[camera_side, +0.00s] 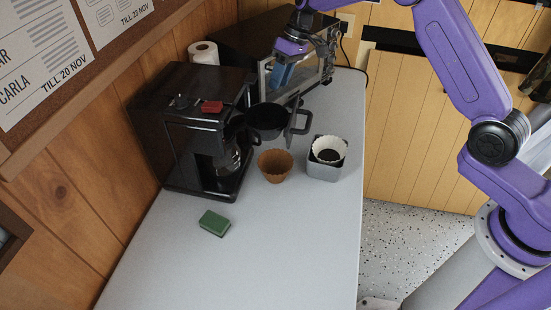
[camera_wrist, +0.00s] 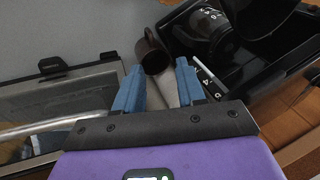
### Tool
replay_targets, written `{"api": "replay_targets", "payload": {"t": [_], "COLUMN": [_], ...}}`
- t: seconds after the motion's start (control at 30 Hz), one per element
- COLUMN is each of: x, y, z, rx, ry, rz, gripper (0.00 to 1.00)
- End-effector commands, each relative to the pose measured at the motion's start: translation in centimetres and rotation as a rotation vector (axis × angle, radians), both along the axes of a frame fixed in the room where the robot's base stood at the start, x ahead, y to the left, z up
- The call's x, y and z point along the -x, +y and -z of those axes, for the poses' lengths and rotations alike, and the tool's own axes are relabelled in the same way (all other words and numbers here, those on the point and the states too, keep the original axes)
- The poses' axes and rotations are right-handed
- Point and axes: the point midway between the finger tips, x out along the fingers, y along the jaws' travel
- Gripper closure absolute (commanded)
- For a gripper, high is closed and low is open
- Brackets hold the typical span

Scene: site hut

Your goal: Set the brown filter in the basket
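The brown filter (camera_side: 275,166), a fluted paper cup, stands upright and empty on the pale counter in the side view. My gripper (camera_side: 283,78) is above and behind the basket, well away from the brown filter. In the wrist view its blue fingers (camera_wrist: 160,66) are apart, with nothing clearly held. The brown filter is not clearly visible there.
A white filter (camera_side: 329,149) with dark grounds sits in a grey container (camera_side: 323,172) right of the brown filter. A green sponge (camera_side: 214,223) lies in front. A glass carafe (camera_side: 229,160) stands in the coffee maker. A dark brown mug-like object (camera_wrist: 153,54) shows beyond my fingers.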

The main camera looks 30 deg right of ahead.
Motion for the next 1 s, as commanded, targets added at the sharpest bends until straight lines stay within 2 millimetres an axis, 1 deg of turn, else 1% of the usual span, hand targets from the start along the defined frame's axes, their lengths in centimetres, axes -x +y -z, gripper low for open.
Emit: {"api": "replay_targets", "payload": {"t": [0.03, 0.1, 0.2, 0.27, 0.37, 0.8, 0.9, 1.0], "x": [1.2, 2.5, 3.5, 3.8, 4.1, 5.5, 5.7, 5.8], "y": [0.0, -0.3, -0.5, -0.4, -0.1, 2.0, 2.3, 2.5], "z": [1.1, 2.1, 2.8, 3.3, 4.6, 12.3, 13.5, 14.1], "rx": [0.035, 0.073, 0.101, 0.106, 0.106, 0.106, 0.106, 0.105], "ry": [0.048, 0.098, 0.136, 0.145, 0.15, 0.147, 0.144, 0.143], "rz": [-0.071, -0.146, -0.203, -0.215, -0.218, -0.214, -0.214, -0.213], "gripper": [0.61, 0.61, 0.61, 0.61, 0.61, 0.61, 0.61, 0.61]}}
